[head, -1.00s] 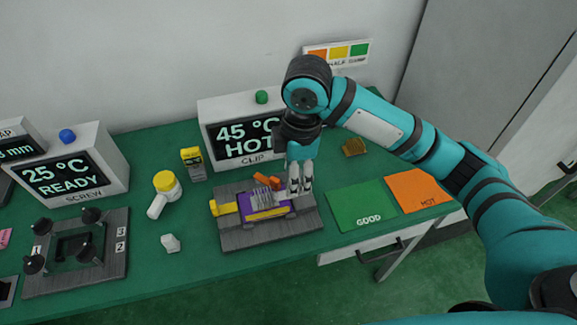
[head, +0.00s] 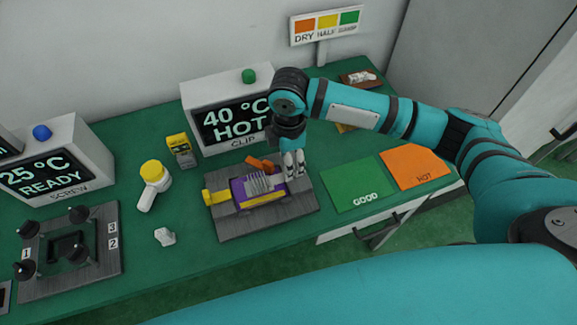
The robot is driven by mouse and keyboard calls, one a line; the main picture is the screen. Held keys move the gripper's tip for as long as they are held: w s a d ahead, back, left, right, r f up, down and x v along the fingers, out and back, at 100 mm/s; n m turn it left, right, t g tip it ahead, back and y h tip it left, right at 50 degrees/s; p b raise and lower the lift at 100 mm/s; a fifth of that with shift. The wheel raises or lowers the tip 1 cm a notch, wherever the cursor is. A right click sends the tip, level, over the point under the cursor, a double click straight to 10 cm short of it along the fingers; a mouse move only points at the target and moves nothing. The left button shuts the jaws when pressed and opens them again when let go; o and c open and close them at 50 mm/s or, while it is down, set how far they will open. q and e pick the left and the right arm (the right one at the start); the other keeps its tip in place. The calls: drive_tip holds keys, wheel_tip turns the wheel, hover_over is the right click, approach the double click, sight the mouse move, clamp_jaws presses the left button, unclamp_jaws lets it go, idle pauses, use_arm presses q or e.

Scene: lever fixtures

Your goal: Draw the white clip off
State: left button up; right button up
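The clip fixture is a grey plate (head: 236,224) with a purple block (head: 238,191) on it. A finned grey heat sink (head: 259,185) sits on the block. A yellow lever (head: 214,197) sticks out at its left and an orange lever (head: 262,164) at its back. My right gripper (head: 294,173) points down at the right end of the block, with its two fingers close together. I cannot make out a white clip there; the fingers cover that end. Whether they grip anything is unclear. My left gripper is out of view.
A display box (head: 229,112) behind reads 40 °C HOT, CLIP. The green GOOD mat (head: 355,182) and orange HOT mat (head: 413,167) lie right. A brown tray (head: 348,82) holds something white.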

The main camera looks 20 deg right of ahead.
sight(280, 175)
wheel_tip(280, 175, down, 4)
drive_tip(key=shift+r, duration=0.1)
drive_tip(key=shift+f, duration=0.35)
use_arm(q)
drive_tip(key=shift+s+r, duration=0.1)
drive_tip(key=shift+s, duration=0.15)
use_arm(e)
clamp_jaws()
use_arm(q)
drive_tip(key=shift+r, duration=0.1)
